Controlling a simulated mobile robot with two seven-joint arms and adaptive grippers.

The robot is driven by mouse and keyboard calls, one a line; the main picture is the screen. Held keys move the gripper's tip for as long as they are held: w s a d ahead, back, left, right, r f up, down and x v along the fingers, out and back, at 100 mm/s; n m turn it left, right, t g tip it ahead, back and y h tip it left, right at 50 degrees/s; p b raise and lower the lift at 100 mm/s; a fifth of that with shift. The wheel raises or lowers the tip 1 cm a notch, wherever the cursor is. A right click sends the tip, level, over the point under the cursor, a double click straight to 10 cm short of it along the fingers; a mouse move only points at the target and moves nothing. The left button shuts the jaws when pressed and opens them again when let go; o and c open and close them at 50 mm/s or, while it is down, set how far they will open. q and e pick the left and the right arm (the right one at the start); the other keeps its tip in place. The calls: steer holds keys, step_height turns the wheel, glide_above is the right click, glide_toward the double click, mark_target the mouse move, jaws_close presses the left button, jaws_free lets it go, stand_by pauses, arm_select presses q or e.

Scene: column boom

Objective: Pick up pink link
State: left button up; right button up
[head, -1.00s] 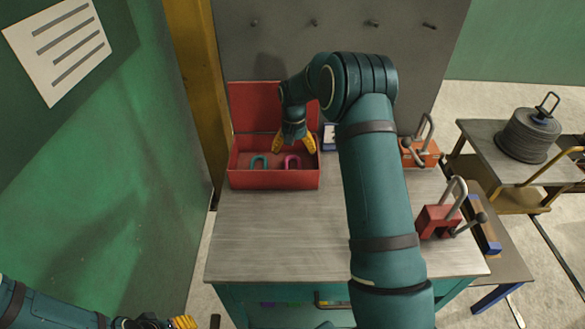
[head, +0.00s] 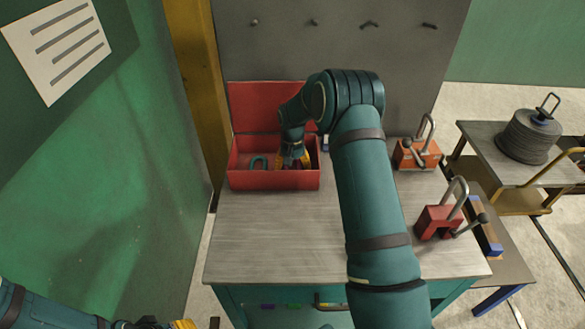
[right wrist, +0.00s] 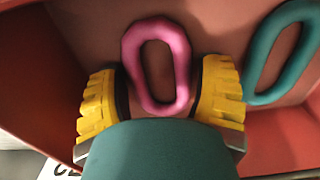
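The pink link (right wrist: 157,62) is an oval ring in the red box (head: 275,179). It shows plainly in the right wrist view; in the head view my gripper mostly hides it. My right gripper (head: 293,163) is down inside the box. In the right wrist view its yellow fingers (right wrist: 160,97) stand on either side of the link's near part, close to its sides. They look open, and I cannot make out firm contact. My left gripper (head: 182,324) shows only in part at the bottom left edge.
A teal link (head: 259,162) lies in the box to the left of the pink one. The box's raised lid (head: 260,103) stands behind. Orange (head: 418,154) and red (head: 440,222) clamp-like devices stand on the right of the workbench (head: 270,240). Its front middle is clear.

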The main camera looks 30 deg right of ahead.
steer(key=c, duration=0.6)
steer(key=shift+r, duration=0.15)
step_height(320, 180, up, 10)
steer(key=shift+f+p, duration=0.1)
steer(key=shift+p, duration=0.5)
steer(key=shift+c, duration=0.2)
steer(key=shift+w, duration=0.15)
